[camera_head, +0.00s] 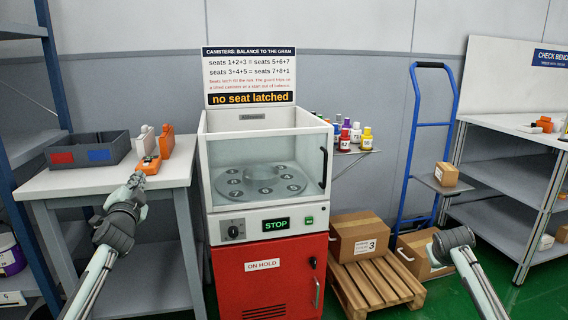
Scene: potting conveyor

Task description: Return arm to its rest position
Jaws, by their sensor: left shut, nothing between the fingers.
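My left arm reaches in from the lower left. My left gripper (137,181) is shut and empty over the front right part of the white-topped side table (85,180). Its fingertips are close to an orange device (150,165) lying at the table's right side; I cannot tell if they touch it. My right arm (470,265) shows at the lower right as a pale link with a dark joint, in front of the boxes; its fingers are not visible.
A grey bin (88,151) and orange and white upright items (166,140) stand on the table. The glass-fronted canister machine (265,170) with a red base is in the middle. Boxes on a pallet (375,285), a blue hand truck (412,130) and a bench (505,140) are right.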

